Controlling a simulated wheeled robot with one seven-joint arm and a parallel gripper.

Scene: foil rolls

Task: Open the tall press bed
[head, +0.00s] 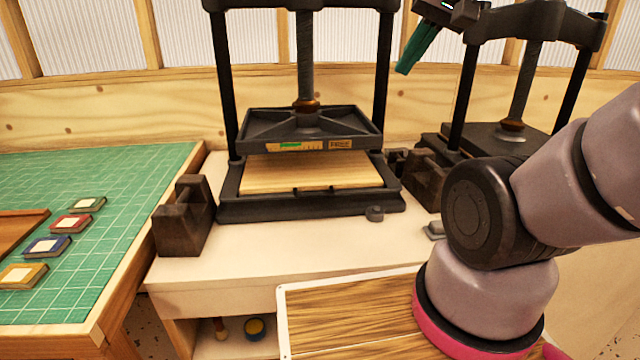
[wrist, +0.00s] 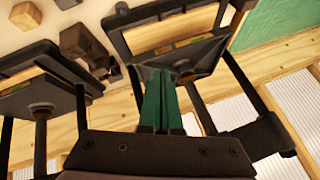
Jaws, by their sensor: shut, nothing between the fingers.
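Two dark screw presses stand against the wall; I cannot tell for sure which is the tall one. The left press (head: 310,120) has its platen held above a pale wooden board (head: 310,173) on its bed (head: 300,206), with a gap between. The right press (head: 480,140) is partly hidden by my arm, its platen low. My gripper (head: 404,70), with green fingers, is shut and empty, high up between the two presses. In the wrist view the fingers (wrist: 158,72) overlap the left press (wrist: 200,55), with the right press (wrist: 40,85) at the left; contact is not visible.
Dark blocks (head: 186,215) stand beside the left press, others between the presses. A small grey knob (head: 374,213) is at the bed's front. A green cutting mat (head: 110,170) with several small coloured pads lies left. A wood-grain panel (head: 350,310) is in front, beside my arm.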

